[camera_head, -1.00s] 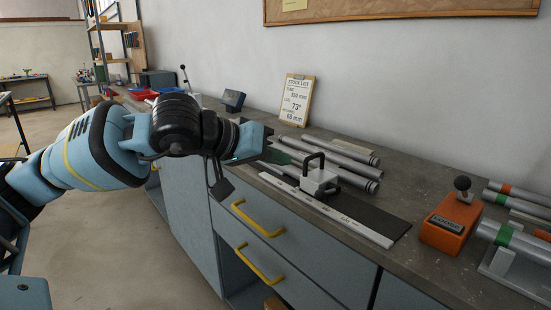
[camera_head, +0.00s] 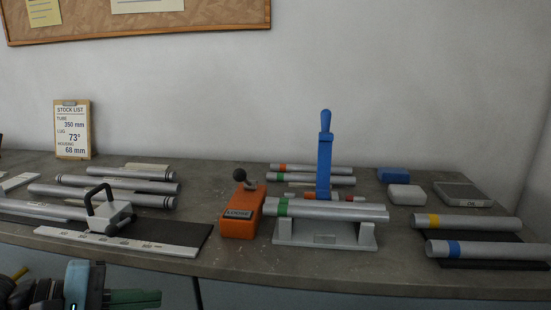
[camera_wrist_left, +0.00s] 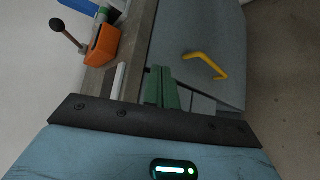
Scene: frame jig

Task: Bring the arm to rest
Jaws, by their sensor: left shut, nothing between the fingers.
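My left gripper (camera_head: 132,299) shows at the bottom left of the head view, its green fingers pointing right, low in front of the bench's front edge. In the left wrist view its green fingers (camera_wrist_left: 163,90) lie together, shut, with nothing visible between them. Beyond them are the bench edge and a grey drawer front with a yellow handle (camera_wrist_left: 206,64). My right gripper is in neither view.
The bench (camera_head: 300,262) holds a ruler with a black-handled block (camera_head: 110,215), an orange block with a ball knob (camera_head: 241,218), a tube on a grey cradle (camera_head: 325,234) and a blue upright handle (camera_head: 325,150). More tubes (camera_head: 470,249) lie right.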

